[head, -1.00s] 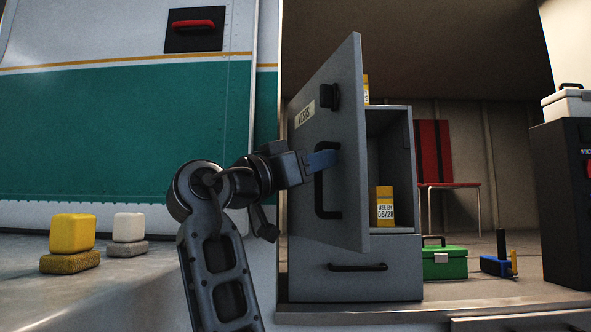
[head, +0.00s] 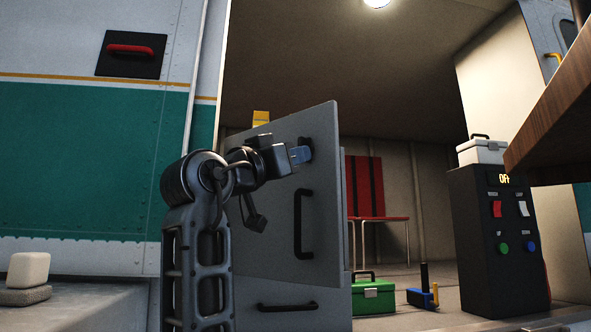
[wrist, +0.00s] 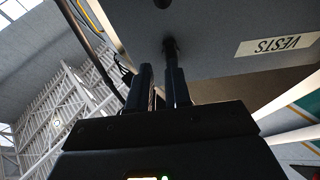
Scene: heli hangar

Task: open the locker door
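The grey locker door (head: 270,200) stands ajar in the head view, its right edge swung toward me. It has a black bar handle (head: 304,224) and, above that, a black latch knob (head: 306,148). My gripper (head: 301,154) is up at the knob, above the bar handle. In the wrist view, the two dark fingers (wrist: 160,72) are a little apart, just below a black knob (wrist: 170,45); I cannot tell whether they touch it. The VESTS label (wrist: 278,45) is to their right. The locker's inside is hidden behind the door.
A drawer with a black handle (head: 288,307) is below the door. A yellow box (head: 261,117) is on top. To the right are a green toolbox (head: 373,295), a red seat (head: 370,190) and a black control cabinet (head: 494,240). A brown panel (head: 560,120) juts in at the upper right.

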